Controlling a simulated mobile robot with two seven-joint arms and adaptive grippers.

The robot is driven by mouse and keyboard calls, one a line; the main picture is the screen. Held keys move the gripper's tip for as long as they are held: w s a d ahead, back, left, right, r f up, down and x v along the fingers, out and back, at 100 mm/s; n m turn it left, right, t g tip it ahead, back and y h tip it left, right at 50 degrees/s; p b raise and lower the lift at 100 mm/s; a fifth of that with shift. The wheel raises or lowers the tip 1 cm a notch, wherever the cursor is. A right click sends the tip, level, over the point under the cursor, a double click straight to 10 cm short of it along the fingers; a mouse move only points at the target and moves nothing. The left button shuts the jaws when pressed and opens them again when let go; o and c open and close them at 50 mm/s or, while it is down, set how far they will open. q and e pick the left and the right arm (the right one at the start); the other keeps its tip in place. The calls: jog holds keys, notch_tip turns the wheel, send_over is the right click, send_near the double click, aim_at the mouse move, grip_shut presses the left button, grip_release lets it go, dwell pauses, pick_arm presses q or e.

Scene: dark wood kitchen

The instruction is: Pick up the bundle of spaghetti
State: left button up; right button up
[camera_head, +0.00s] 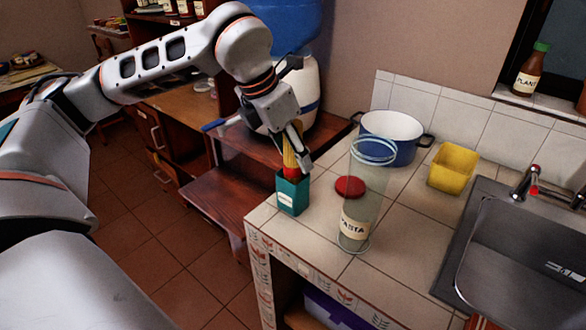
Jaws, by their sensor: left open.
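The bundle of spaghetti (290,160) is a thin yellow bunch with a red lower part. It stands upright in a small teal box (293,194) at the left corner of the tiled counter. My left gripper (298,147) is open and comes down from above at the top of the bundle, with its fingers close around or beside it. I cannot tell whether they touch the bundle. My right gripper does not show.
A tall clear jar labelled PASTA (356,225) stands right of the teal box, near a red lid (350,187). Behind are a blue-and-white pot (403,150) and a yellow container (453,167). A dark sink (530,250) lies at the right.

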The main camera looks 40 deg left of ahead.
pick_arm(q)
grip_shut()
jog(key=shift+r, duration=0.1)
